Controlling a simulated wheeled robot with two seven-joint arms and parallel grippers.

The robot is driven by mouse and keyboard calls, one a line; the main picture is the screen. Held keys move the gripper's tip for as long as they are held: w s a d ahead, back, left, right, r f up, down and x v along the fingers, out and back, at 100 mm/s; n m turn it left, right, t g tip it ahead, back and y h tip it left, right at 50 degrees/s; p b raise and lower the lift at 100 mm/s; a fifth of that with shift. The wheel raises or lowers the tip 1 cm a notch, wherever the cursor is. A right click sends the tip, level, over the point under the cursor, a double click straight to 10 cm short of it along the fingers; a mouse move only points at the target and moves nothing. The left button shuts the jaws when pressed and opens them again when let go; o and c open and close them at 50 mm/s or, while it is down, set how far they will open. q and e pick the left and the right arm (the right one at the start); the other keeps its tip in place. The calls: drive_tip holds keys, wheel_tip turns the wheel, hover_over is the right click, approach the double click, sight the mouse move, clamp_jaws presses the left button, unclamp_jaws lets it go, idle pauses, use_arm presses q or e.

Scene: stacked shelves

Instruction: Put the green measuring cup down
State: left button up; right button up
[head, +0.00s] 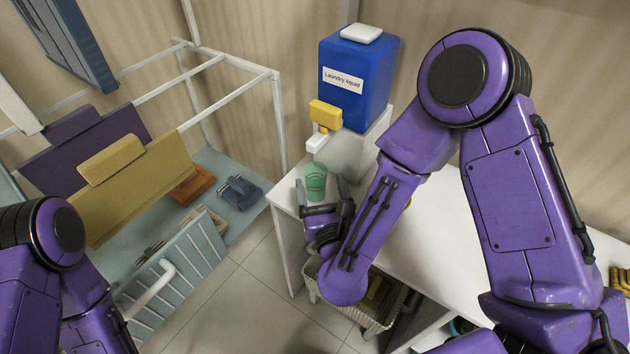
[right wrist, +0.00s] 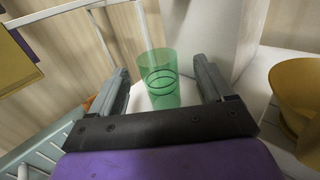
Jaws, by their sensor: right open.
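The green measuring cup (head: 315,181) is see-through and stands upright on the white counter (head: 425,235), near its left end. In the right wrist view the cup (right wrist: 160,78) is between the two fingers, with a gap on each side. My right gripper (head: 322,190) is open around the cup and does not visibly touch it. It also shows in the right wrist view (right wrist: 168,85). My left arm is at the lower left of the head view, but its gripper is out of sight.
A blue laundry liquid container (head: 358,80) with a yellow tap (head: 325,115) stands on a white block (head: 355,155) behind the cup. A yellow bowl-like thing (right wrist: 297,95) is at the right in the wrist view. A wicker basket (head: 385,312) sits below the counter.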

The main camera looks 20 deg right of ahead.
sight(318, 182)
drive_tip(key=w+p, duration=0.1)
drive_tip(key=w, duration=0.3)
drive_tip(key=shift+w, duration=0.15)
drive_tip(key=shift+w+d+f, duration=0.15)
drive_tip(key=shift+w, duration=0.1)
drive_tip(key=c, duration=1.1)
